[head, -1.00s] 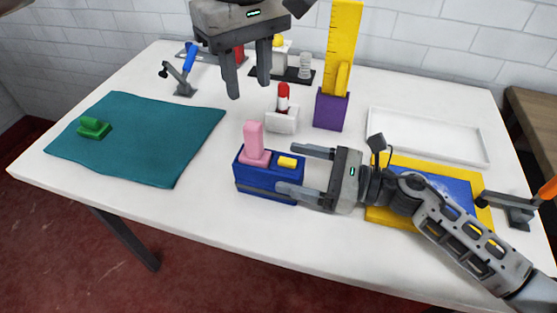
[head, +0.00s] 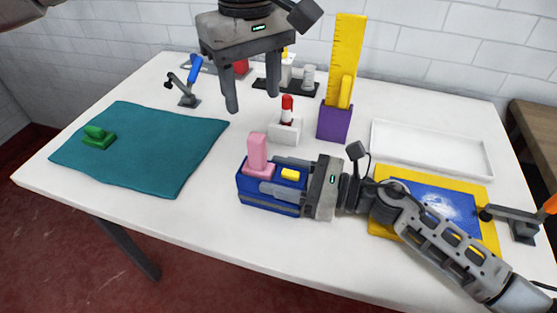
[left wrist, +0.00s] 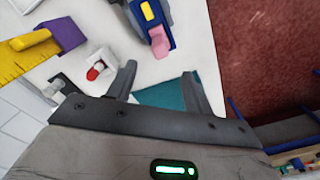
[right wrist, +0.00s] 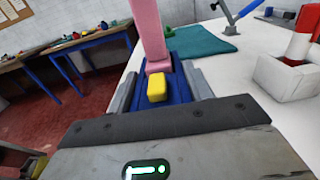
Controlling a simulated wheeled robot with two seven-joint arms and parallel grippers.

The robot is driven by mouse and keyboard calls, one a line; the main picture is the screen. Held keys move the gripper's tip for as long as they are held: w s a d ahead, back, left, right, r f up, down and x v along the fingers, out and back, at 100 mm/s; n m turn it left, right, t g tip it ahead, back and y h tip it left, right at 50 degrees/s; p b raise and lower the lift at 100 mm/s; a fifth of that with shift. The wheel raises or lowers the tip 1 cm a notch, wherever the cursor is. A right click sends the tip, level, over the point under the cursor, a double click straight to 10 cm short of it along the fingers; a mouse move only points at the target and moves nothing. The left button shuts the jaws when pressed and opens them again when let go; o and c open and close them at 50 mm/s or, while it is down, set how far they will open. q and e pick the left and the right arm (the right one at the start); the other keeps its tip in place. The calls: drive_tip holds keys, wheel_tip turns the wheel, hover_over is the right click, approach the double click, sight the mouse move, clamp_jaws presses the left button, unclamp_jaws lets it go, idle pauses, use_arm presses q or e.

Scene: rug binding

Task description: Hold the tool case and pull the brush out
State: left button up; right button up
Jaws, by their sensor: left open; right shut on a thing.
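The blue tool case (head: 268,205) stands near the table's front edge. A pink piece, likely the brush (head: 257,150), rises upright from its left part, and a small yellow block (head: 290,174) sits on its top. My right gripper (head: 283,176) is shut on the tool case from the right, one finger along its near side. The right wrist view shows the case (right wrist: 181,88) between both fingers, with the pink piece (right wrist: 152,35) beyond the yellow block. My left gripper (head: 252,101) is open and empty, above and behind the case. The left wrist view shows the pink piece (left wrist: 159,42) beyond its fingers.
A teal mat (head: 150,165) with a green block (head: 99,136) lies left. Behind the case stand a white holder with a red-capped item (head: 286,118) and a purple holder (head: 334,122) with a yellow ruler. A white tray (head: 430,168) and a yellow-framed blue panel (head: 435,200) lie right.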

sight(256, 136)
use_arm(q)
drive_tip(key=m, duration=0.6)
drive_tip(key=shift+d+r, duration=0.1)
drive_tip(key=shift+r, duration=0.05)
drive_tip(key=m, duration=0.4)
drive_tip(key=shift+r, duration=0.15)
drive_tip(key=shift+m, duration=0.3)
wheel_tip(256, 136, down, 12)
drive_tip(key=c, duration=1.1)
drive_tip(key=shift+r, duration=4.3)
